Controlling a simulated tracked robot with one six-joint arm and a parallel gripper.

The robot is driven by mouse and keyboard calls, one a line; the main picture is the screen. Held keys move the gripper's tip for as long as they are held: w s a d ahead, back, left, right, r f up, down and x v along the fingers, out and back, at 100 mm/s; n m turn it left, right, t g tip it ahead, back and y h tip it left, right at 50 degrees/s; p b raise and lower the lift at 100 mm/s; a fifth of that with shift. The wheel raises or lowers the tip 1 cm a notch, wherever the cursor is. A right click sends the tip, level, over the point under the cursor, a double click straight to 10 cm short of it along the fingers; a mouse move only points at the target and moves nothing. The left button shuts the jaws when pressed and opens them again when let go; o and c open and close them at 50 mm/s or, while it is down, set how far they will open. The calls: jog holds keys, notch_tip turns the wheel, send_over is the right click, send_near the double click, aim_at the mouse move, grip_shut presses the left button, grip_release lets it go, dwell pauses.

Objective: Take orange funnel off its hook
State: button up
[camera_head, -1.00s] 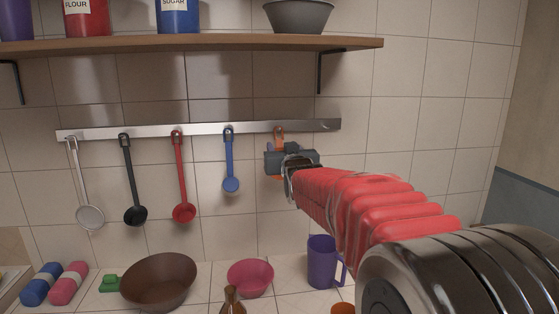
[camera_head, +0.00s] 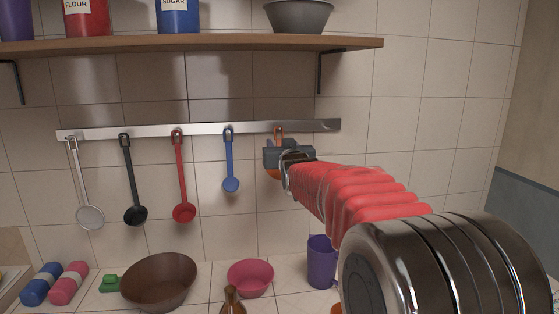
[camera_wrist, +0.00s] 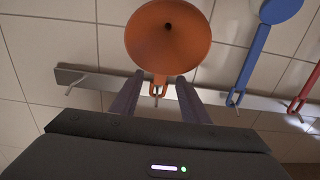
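The orange funnel (camera_wrist: 168,35) hangs by its tab from a hook on the metal rail (camera_head: 100,132). In the head view my gripper (camera_head: 274,152) covers most of it; the orange tab (camera_head: 279,130) shows above and a bit of orange below. In the wrist view, which looks upside down, my gripper (camera_wrist: 157,84) is open. Its two fingers stand on either side of the funnel's tab, with gaps visible. The funnel's wide mouth lies beyond the fingertips.
A blue ladle (camera_head: 230,175) hangs left of the funnel, then a red ladle (camera_head: 182,190) and more utensils. A wooden shelf (camera_head: 220,43) is above the rail. A purple mug (camera_head: 320,262) and pink bowl (camera_head: 250,279) stand on the counter below.

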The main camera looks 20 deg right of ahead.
grip_shut()
jog(key=shift+r, duration=0.1)
dwell(0.5)
jog(key=shift+s+r, duration=0.35)
jog(key=s+a+r, duration=0.2)
jog(key=s+r, duration=0.5)
jog(key=s, duration=0.6)
jog(key=shift+a, duration=0.4)
jog(key=shift+r, duration=0.1)
jog(key=v, duration=0.8)
dwell(0.5)
